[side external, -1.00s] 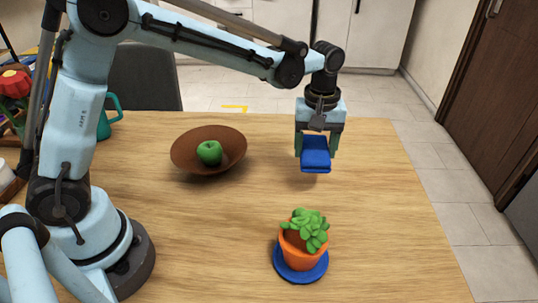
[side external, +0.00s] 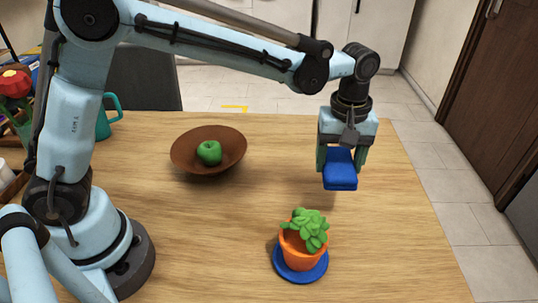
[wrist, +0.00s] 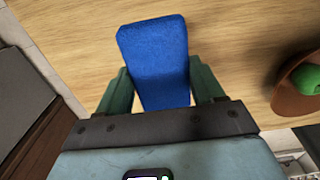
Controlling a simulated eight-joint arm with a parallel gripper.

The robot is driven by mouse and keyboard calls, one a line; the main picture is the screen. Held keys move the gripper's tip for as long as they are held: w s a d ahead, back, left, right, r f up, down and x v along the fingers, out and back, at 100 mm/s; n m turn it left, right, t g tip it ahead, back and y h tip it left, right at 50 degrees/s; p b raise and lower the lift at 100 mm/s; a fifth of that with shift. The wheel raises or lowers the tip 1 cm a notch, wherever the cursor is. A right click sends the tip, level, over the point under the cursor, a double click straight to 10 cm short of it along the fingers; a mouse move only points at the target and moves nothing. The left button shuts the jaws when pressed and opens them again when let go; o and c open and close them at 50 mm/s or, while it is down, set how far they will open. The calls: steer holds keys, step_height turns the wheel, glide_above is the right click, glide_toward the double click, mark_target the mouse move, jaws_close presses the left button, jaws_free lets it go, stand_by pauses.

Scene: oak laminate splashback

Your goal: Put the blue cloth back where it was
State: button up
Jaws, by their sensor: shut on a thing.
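The blue cloth (side external: 340,170) is a folded, thick rectangle. My gripper (side external: 341,160) is shut on it, with a green finger on each side, and holds it in the air above the right part of the table. In the wrist view the cloth (wrist: 155,62) sits between the two fingers of my gripper (wrist: 160,92), its far end sticking out past them. The wood table shows beneath it.
A potted plant (side external: 303,240) on a blue saucer (side external: 286,273) stands at the front, below and left of the cloth. A brown bowl (side external: 185,158) with a green apple (side external: 209,152) is at the back left. The table's (side external: 400,230) right side is clear.

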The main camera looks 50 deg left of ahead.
steer(key=s+d+r, duration=0.2)
steer(key=s+d, duration=0.2)
steer(key=d, duration=0.5)
glide_above(351, 197)
step_height(351, 197, down, 7)
steer(key=shift+f, duration=2.05)
steer(key=shift+f, duration=0.1)
steer(key=o, duration=1)
